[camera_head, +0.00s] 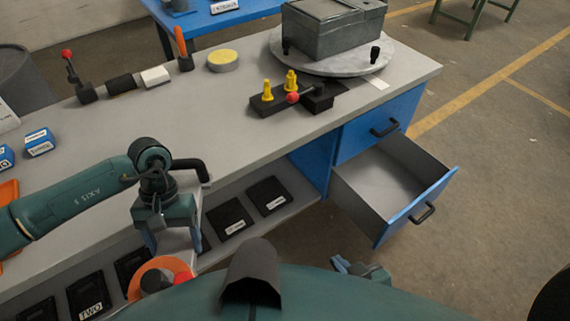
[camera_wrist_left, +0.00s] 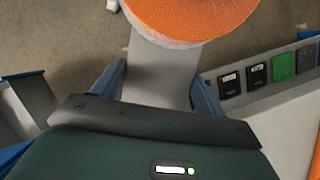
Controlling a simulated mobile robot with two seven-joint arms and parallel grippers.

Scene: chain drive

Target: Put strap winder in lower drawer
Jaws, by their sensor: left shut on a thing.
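The strap winder (camera_head: 163,264), with an orange roll and a pale grey body, hangs from my left gripper (camera_head: 173,245) in front of the workbench's lower shelf. In the left wrist view the winder (camera_wrist_left: 180,15) shows its ridged orange roll beyond the fingertips, and its grey plate lies between the two fingers of my left gripper (camera_wrist_left: 158,92). The lower drawer (camera_head: 385,185) is pulled open at the bench's right end and looks empty. It is to the right of my left gripper. My right gripper (camera_head: 360,271) is partly visible at the bottom; its opening is unclear.
The closed upper drawer (camera_head: 382,128) sits above the open one. The benchtop holds a black fixture with yellow knobs (camera_head: 268,91) and a grey box (camera_head: 333,32) on a round plate. Floor right of the drawer is clear.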

